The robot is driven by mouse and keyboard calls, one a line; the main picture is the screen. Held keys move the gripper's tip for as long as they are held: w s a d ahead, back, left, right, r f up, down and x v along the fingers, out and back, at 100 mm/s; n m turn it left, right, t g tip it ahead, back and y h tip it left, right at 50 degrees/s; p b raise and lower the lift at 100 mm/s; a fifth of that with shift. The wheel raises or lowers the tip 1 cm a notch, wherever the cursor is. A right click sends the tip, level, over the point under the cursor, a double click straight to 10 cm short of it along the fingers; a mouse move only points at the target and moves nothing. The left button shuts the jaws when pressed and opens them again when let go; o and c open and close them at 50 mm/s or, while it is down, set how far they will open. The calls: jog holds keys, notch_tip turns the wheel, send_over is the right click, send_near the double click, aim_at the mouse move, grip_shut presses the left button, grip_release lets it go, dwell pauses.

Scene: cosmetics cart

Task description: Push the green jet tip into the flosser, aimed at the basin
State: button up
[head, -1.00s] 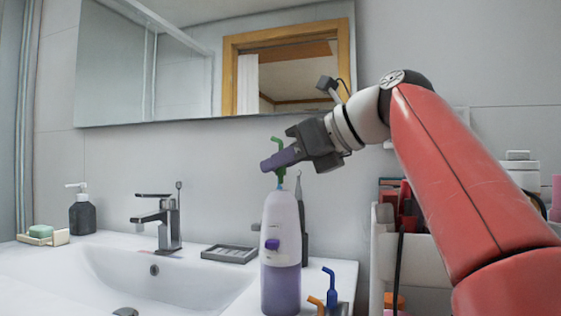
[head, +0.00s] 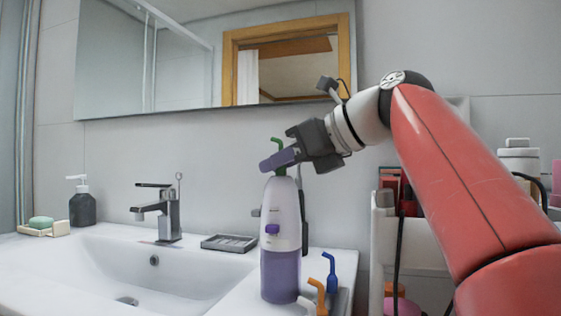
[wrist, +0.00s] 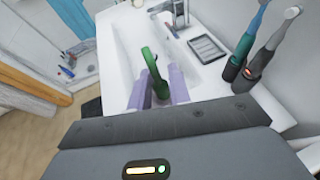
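The flosser (head: 281,235), white above and purple below, stands upright on the counter right of the basin (head: 160,275). My gripper (head: 272,162) has purple fingers and is shut on the green jet tip (head: 279,143). The tip is upright, its bent end pointing left toward the basin side. Its lower end shows just under the fingers at the flosser's top; I cannot tell whether it is seated. In the wrist view the green tip (wrist: 150,68) stands between the two fingers (wrist: 158,92), with the basin (wrist: 122,60) beyond. The flosser is hidden there.
Blue (head: 330,270) and orange (head: 318,293) tips stand right of the flosser. A grey soap tray (head: 230,243) and faucet (head: 168,212) are behind it. Toothbrushes (wrist: 250,45) show in the wrist view. A white cart (head: 415,245) is at right.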

jog(key=o, duration=0.4)
jog(key=p+v, duration=0.1)
jog(key=v, duration=0.6)
jog(key=shift+s+d+r+p, duration=0.2)
jog(key=shift+s+d+p, duration=0.05)
jog(key=shift+d+p, duration=0.1)
dwell(0.5)
